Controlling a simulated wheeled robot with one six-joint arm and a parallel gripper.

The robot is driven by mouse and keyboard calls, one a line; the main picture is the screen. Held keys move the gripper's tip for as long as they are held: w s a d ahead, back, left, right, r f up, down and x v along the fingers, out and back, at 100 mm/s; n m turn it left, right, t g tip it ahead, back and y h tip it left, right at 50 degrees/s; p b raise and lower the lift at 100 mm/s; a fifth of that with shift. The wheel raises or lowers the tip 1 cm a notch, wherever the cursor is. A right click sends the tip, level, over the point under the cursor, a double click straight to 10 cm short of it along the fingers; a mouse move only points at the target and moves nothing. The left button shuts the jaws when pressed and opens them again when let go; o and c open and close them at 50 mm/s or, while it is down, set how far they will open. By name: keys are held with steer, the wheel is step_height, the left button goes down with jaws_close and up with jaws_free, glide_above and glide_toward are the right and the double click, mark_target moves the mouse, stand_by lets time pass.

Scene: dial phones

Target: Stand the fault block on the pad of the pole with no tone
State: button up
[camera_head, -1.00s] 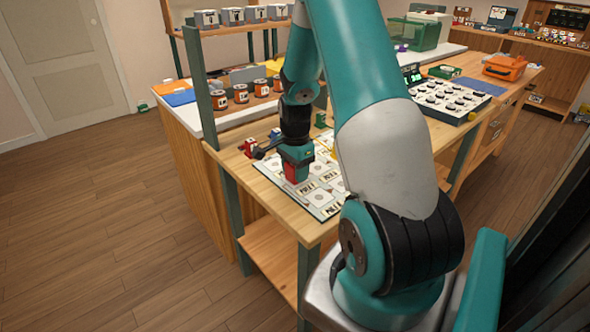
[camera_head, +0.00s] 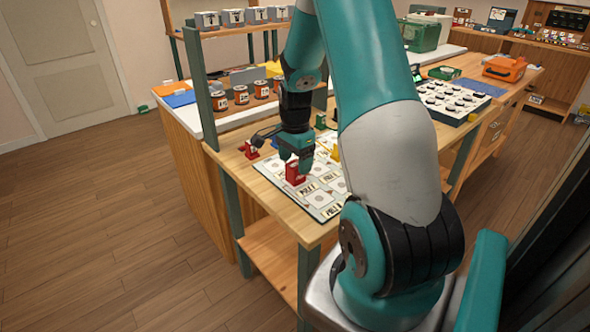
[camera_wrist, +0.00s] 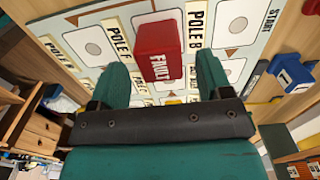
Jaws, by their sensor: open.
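The red fault block (camera_wrist: 160,48), marked FAULT, stands on the white pole board (camera_wrist: 62,25) in the wrist view, between the labels POLE F (camera_wrist: 118,40) and POLE B (camera_wrist: 196,25). It covers what lies beneath it, so I cannot tell which pole's pad it is on. In the head view the block (camera_head: 295,175) shows just below my gripper (camera_head: 295,162). My gripper (camera_wrist: 162,68) is open, with one finger on each side of the block and a visible gap to it. Bare pads with grey circles show on both sides of the block.
A blue block (camera_wrist: 290,72) lies near the START label in the wrist view. In the head view a small red piece (camera_head: 249,150) and a green one (camera_head: 320,121) stand on the table by the board. A dial panel (camera_head: 455,101) stands farther right.

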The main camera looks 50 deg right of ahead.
mark_target(295, 164)
step_height(295, 164, up, 8)
steer(key=r, duration=0.1)
steer(key=w+a+r+n, duration=0.25)
steer(key=a+n, duration=0.35)
steer(key=a, duration=0.4)
steer(key=s+a+r+n+t+y, duration=0.1)
steer(key=s+a+r+n, duration=0.1)
steer(key=a+n, duration=0.45)
steer(key=s+a+r+n+y, duration=0.1)
steer(key=s+a+r+n, duration=0.15)
steer(key=a, duration=0.65)
steer(key=s+a+r+n+g+y, duration=0.1)
steer(key=s+a+n+y, duration=0.1)
steer(key=s+a+n, duration=1)
steer(key=shift+s+a+r+n, duration=0.4)
steer(key=shift+s+a, duration=0.1)
steer(key=shift+s, duration=0.1)
step_height(295, 164, up, 3)
steer(key=p, duration=0.3)
